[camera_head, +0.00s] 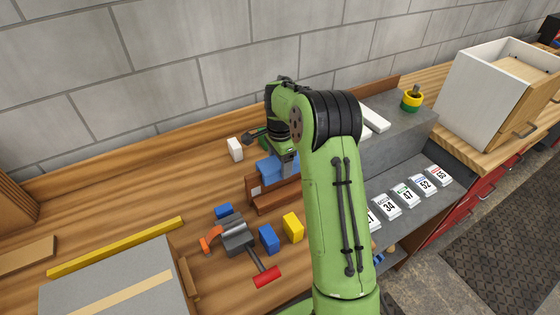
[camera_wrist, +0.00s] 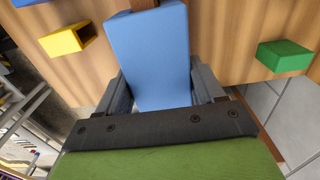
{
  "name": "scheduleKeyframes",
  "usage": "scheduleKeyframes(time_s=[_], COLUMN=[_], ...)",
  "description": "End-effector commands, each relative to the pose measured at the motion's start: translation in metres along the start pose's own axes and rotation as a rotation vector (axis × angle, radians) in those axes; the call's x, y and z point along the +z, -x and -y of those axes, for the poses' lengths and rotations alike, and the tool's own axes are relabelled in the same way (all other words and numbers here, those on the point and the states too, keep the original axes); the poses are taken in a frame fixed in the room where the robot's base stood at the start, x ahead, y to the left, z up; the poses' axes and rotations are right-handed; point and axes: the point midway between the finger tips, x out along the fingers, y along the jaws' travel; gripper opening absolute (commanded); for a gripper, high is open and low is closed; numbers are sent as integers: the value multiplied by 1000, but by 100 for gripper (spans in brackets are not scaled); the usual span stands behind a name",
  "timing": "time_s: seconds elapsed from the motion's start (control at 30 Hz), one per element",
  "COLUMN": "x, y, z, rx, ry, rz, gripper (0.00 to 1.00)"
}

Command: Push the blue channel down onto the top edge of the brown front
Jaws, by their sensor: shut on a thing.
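The blue channel (camera_wrist: 150,55) is between the two fingers of my gripper (camera_wrist: 160,88) in the wrist view, and the gripper is shut on it. In the head view the blue channel (camera_head: 268,168) is at the top of the brown front (camera_head: 272,198), with my gripper (camera_head: 286,158) above it and partly hidden by my arm. A strip of the brown front (camera_wrist: 145,4) shows beyond the far end of the channel in the wrist view. I cannot tell how deep the channel sits on the edge.
On the wooden bench (camera_head: 130,210), a yellow block (camera_head: 292,227), blue blocks (camera_head: 268,239), a grey clamp-like tool (camera_head: 237,234) and a red-handled hammer (camera_head: 267,277) lie in front. A white block (camera_head: 235,149) stands behind. A grey step with number cards (camera_head: 387,207) is at right.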

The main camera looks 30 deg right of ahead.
Motion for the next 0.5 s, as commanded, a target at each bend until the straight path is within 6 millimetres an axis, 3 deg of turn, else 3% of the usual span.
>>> scheduleKeyframes(time_s=[0.5], x=[0], y=[-2], z=[0], rx=[0], ry=[0], rz=[0], gripper=[39])
